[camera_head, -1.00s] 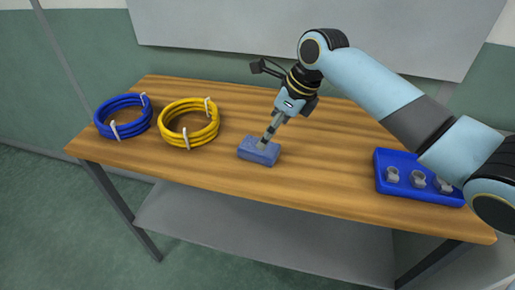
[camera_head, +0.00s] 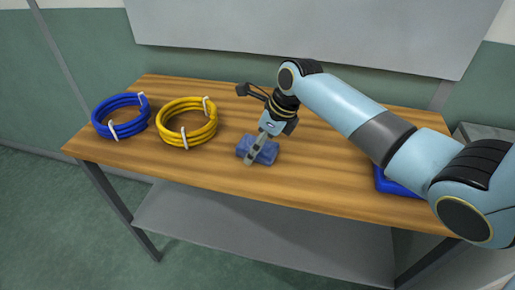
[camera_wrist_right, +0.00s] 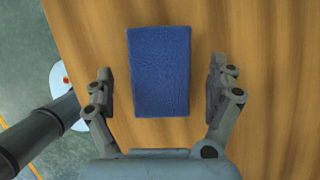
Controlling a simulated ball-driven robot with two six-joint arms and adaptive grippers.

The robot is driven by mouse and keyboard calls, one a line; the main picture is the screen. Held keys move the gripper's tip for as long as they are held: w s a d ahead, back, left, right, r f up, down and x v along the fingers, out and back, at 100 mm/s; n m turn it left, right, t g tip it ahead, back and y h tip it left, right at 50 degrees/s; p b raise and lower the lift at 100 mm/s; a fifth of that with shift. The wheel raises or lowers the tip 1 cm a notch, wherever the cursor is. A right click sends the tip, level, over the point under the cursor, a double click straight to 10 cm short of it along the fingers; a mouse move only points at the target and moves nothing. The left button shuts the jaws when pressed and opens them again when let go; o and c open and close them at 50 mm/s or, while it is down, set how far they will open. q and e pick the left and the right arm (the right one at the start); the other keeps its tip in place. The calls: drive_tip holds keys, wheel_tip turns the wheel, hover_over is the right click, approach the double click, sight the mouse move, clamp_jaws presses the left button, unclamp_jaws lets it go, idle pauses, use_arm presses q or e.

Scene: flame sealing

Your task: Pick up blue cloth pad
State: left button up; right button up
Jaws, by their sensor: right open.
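The blue cloth pad (camera_head: 267,151) lies on the wooden table near its front edge, partly hidden by my right gripper (camera_head: 253,157) in the head view. In the right wrist view the pad (camera_wrist_right: 159,72) is a plain blue block. My right gripper (camera_wrist_right: 161,86) is open, with one finger on each side of the pad and a gap of bare wood between each finger and it. The gripper is empty. My left gripper is in neither view.
A blue cable coil (camera_head: 121,117) and a yellow cable coil (camera_head: 187,122) lie on the left of the table (camera_head: 210,172). A blue tray (camera_head: 393,184) at the right is mostly hidden behind my right arm. The table's back middle is clear.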

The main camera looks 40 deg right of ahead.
sight(253, 142)
drive_tip(key=shift+f+p, duration=0.25)
drive_tip(key=shift+p, duration=0.15)
idle(0.4)
drive_tip(key=c, duration=1.2)
drive_tip(key=shift+r+b, duration=0.15)
drive_tip(key=shift+b, duration=0.5)
drive_tip(key=r, duration=0.4)
drive_tip(key=shift+s+d+r+p, duration=0.15)
drive_tip(key=shift+d+r+p, duration=0.1)
drive_tip(key=shift+r+p, duration=0.15)
drive_tip(key=s+d+r, duration=0.2)
drive_tip(key=d, duration=0.1)
drive_tip(key=s+d+r, duration=0.2)
drive_tip(key=d, duration=0.1)
drive_tip(key=s+d+r, duration=0.2)
drive_tip(key=shift+s+d+r, duration=0.25)
drive_tip(key=shift+s+d, duration=0.15)
